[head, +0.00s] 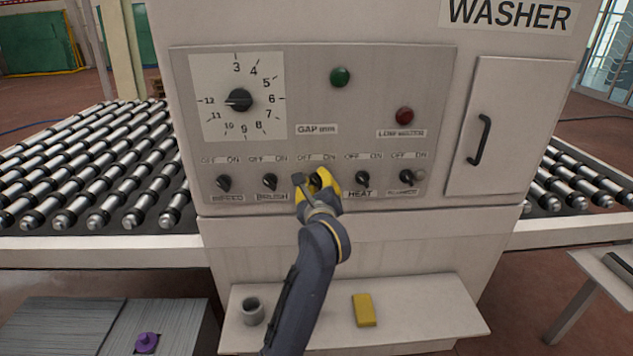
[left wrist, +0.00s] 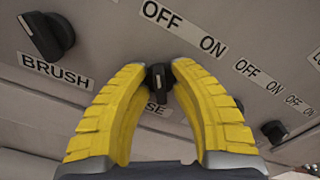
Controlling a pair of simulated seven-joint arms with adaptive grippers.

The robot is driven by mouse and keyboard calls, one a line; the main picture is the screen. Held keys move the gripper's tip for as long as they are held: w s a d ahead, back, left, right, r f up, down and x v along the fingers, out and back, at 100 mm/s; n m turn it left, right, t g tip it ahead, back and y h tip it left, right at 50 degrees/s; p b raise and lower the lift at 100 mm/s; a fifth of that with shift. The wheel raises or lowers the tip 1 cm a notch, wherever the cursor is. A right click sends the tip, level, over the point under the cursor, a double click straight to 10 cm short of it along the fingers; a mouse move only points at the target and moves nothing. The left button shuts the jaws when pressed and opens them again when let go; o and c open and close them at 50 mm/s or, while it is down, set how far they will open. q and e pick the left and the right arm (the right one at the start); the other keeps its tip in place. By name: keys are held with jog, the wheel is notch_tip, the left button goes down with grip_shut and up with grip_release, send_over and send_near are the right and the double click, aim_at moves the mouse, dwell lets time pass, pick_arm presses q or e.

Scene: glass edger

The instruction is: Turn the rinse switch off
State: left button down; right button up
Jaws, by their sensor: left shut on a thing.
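The rinse switch is a small black knob in the middle of the switch row on the washer panel. It shows between my fingertips in the left wrist view (left wrist: 158,78), with OFF to its upper left and ON to its upper right. Only "SE" of its label shows; a finger hides the rest. My left gripper (head: 318,180), with yellow fingers, is shut on this knob. It also shows in the left wrist view (left wrist: 160,72), a fingertip on each side of the knob. The fingers cover much of the knob, and I cannot tell exactly which way it points. My right gripper is not in view.
The brush knob (head: 269,181) is close on the left and the heat knob (head: 362,178) on the right. A dial (head: 239,100), a green lamp (head: 340,77) and a red lamp (head: 404,115) sit above. A shelf below holds a grey cup (head: 252,311) and a yellow block (head: 364,310).

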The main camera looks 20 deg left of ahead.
pick_arm(q)
jog(key=shift+r, duration=0.1)
dwell(0.5)
jog(key=c, duration=1.5)
grip_release()
jog(key=shift+s, duration=0.1)
jog(key=shift+v, duration=3.7)
